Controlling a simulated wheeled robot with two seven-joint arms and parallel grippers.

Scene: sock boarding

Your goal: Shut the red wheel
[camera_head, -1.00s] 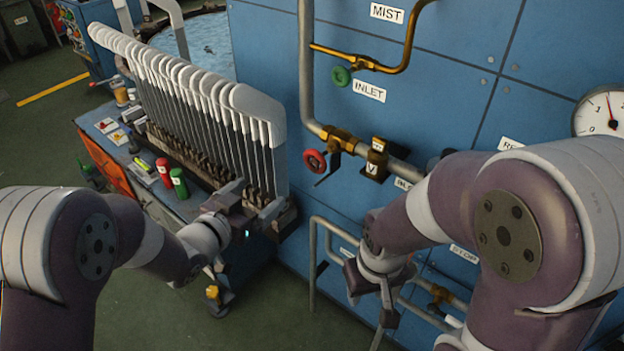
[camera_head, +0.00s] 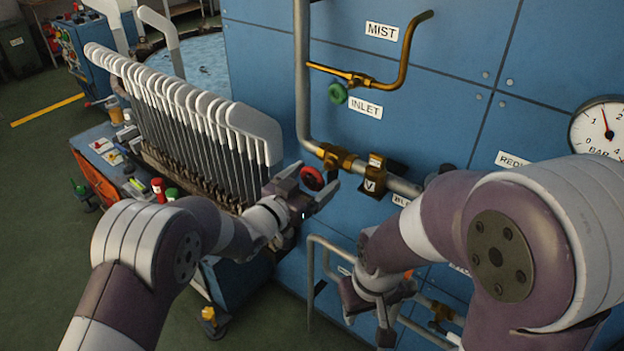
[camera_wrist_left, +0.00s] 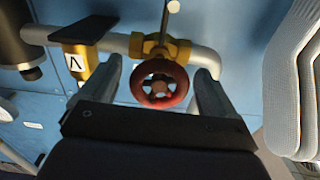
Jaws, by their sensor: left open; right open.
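The red wheel (camera_head: 312,178) is a small handwheel on a brass valve (camera_head: 338,157) on the grey pipe against the blue wall. My left gripper (camera_head: 312,188) is open at the wheel, with one finger on either side of it. In the left wrist view the red wheel (camera_wrist_left: 160,84) lies between the two spread fingers (camera_wrist_left: 160,92). A gap shows beside each finger there, and I cannot tell how deep the wheel sits between them. My right gripper (camera_head: 372,315) hangs lower, in front of the lower pipes, away from the wheel.
A brass fitting marked V (camera_head: 374,175) is right of the red wheel. A rack of white-topped sock boards (camera_head: 185,105) stands close left of my left gripper. A pressure gauge (camera_head: 600,128) is at the right.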

